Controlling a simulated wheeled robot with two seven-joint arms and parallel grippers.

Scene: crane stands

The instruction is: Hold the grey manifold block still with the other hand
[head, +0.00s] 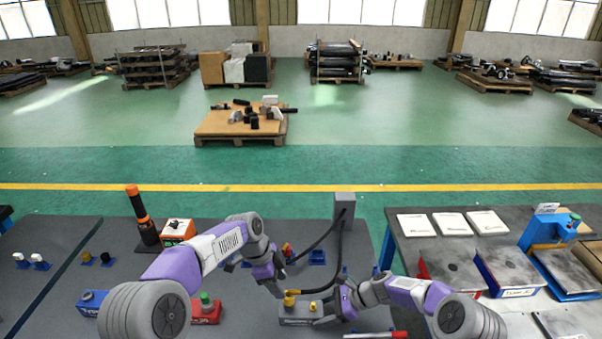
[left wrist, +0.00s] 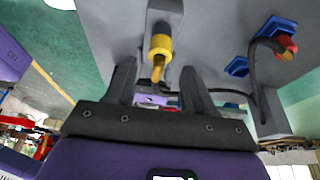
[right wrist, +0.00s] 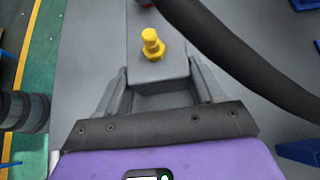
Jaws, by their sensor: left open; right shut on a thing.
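The grey manifold block (head: 296,313) lies on the near part of the dark table, with a yellow fitting (head: 289,299) standing on its top. In the right wrist view the block (right wrist: 158,68) reaches between the fingers of my right gripper (right wrist: 160,88), which is shut on its end; the yellow fitting (right wrist: 152,44) is just beyond the fingertips. My right gripper (head: 322,309) is at the block's right end in the head view. My left gripper (head: 278,290) is open above the block near the fitting. In the left wrist view a yellow piece (left wrist: 159,50) shows between its fingers (left wrist: 158,85).
A grey post (head: 344,207) carries dark hoses that loop down near both grippers. A red block with a green top (head: 206,310) stands left of the manifold block. Blue holders (head: 317,257) sit behind. An orange-topped dark cylinder (head: 143,218) stands at the back left.

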